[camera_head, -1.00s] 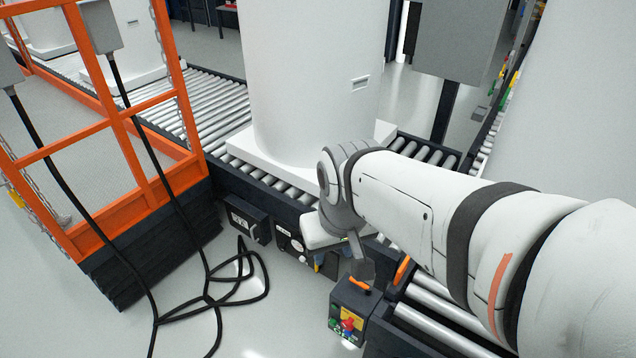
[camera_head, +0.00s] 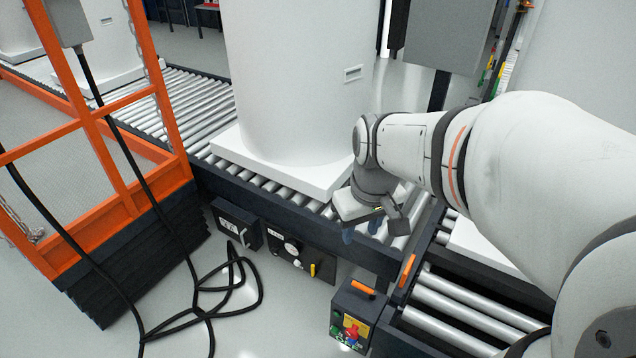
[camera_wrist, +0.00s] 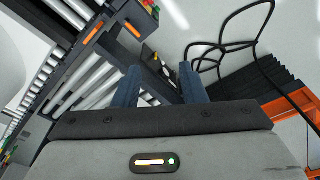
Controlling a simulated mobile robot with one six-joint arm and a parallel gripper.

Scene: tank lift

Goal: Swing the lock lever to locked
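Three lever-like parts show in the head view; I cannot tell for certain which is the lock lever. A small yellow lever (camera_head: 313,269) is on the dark panel (camera_head: 288,257) at the conveyor's side. An orange handle (camera_head: 407,269) stands at the roller bed's corner, and an orange bar (camera_head: 363,288) tops the control box. My gripper (camera_head: 362,230) is open and empty, pointing down above the conveyor edge, right of and above the yellow lever. In the wrist view my gripper (camera_wrist: 160,80) has its fingers apart, with a small yellow part (camera_wrist: 155,57) beyond the gap. It touches none of them.
A white tank (camera_head: 295,90) stands on the roller conveyor (camera_head: 205,110) behind my gripper. The control box (camera_head: 350,315) with coloured buttons is on the floor side. An orange guard frame (camera_head: 100,145) stands left, and a black cable (camera_head: 225,285) loops over otherwise clear floor.

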